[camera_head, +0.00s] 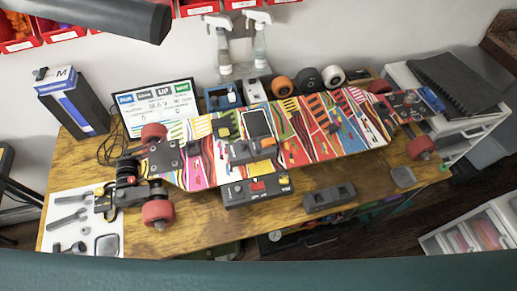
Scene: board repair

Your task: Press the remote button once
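A dark control box (240,193) with a red button (257,186) and a yellow part lies on the wooden table, at the front edge of the colourful skateboard (300,130). A dark grey block (329,197) lies to its right. A smaller dark device (252,150) sits on the board below a phone-like screen (257,123). I cannot tell for sure which of these is the remote. Neither of my grippers is in view, and nothing is seen touching these devices.
A monitor (157,102) and a blue-and-black box (73,103) stand at the back left. Spray bottles (259,50) and loose wheels (308,78) stand behind the board. A white tool mat (58,212) lies at left. Bare wood (200,222) shows at the front.

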